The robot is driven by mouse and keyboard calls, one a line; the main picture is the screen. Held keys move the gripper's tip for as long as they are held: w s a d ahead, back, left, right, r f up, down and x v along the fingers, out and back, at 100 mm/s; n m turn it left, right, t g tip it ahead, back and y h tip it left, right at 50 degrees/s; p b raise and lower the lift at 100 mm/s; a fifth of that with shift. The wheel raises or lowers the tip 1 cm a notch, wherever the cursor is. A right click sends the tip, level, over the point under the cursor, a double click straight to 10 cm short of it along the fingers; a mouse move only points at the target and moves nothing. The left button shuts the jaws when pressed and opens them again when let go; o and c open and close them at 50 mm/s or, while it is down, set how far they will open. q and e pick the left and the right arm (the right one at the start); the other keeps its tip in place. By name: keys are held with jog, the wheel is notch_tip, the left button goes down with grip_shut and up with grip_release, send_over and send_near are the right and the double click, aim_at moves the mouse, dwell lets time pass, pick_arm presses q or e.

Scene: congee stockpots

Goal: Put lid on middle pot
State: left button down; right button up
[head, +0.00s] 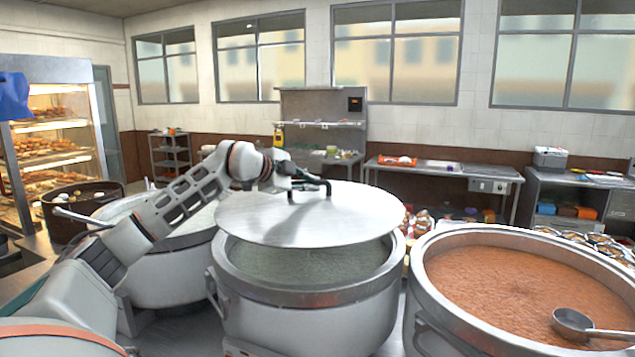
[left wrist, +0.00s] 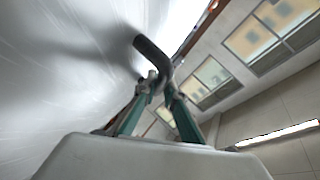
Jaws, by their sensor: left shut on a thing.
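The lid (head: 345,213) is a flat, round metal disc with a dark handle (head: 328,186). My left gripper (head: 306,181) is shut on this handle and holds the lid above the middle pot (head: 300,315). The lid covers the far part of the pot's opening from view; its near edge leaves a wide band of pale congee visible. In the left wrist view, the gripper fingers (left wrist: 160,88) close on the dark bent handle (left wrist: 152,55), with the lid's surface (left wrist: 60,70) filling the left side. My right gripper is not seen.
A pot of orange-brown congee (head: 520,290) with a ladle (head: 580,325) in it stands on the right. Another pot (head: 165,275) stands on the left, partly behind my arm. A steel side table (head: 440,170) is along the back wall. A lit food cabinet (head: 50,130) is at left.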

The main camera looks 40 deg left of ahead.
aim_at(309, 197)
pick_arm(q)
jog(key=shift+s+f, duration=0.2)
jog(key=shift+f, duration=0.2)
notch_tip(309, 197, down, 3)
jog(key=shift+f, duration=0.15)
jog(key=shift+f+b, duration=0.4)
jog(key=shift+b, duration=0.35)
jog(key=shift+w+f+b, duration=0.1)
jog(key=shift+f+b, duration=0.5)
jog(key=shift+f, duration=0.05)
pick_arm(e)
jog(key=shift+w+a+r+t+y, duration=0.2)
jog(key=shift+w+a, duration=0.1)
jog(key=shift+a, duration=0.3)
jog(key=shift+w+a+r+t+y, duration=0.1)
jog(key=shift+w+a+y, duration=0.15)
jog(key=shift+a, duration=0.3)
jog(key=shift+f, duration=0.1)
pick_arm(q)
jog(key=shift+b, duration=0.3)
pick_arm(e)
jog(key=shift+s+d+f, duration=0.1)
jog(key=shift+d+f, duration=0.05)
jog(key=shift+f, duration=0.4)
